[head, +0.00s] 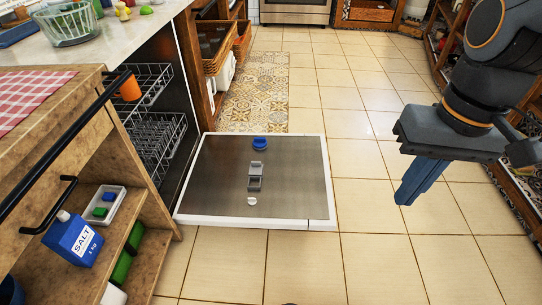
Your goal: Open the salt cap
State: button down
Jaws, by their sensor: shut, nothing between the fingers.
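The blue salt box (84,255) with a white "SALT 1 kg" label stands on the open wooden shelf at the lower left. Its small pale cap (63,215) is at the top left corner of the box; it is too small to tell whether it is open or shut. My gripper (405,199) hangs at the right over the tiled floor, pointing down, with its blue fingers together and empty. It is far to the right of the salt box and touches nothing.
The dishwasher door (215,205) lies open between my gripper and the shelf. A white tray (118,192) with green and blue items sits behind the salt. A black handle bar (60,170) runs above the shelf. The tiled floor in front is clear.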

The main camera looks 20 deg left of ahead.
aim_at(259, 142)
jog(key=k, duration=0.5)
jog(key=u, duration=1)
jog(key=i, duration=1.45)
jog(key=z, duration=0.9)
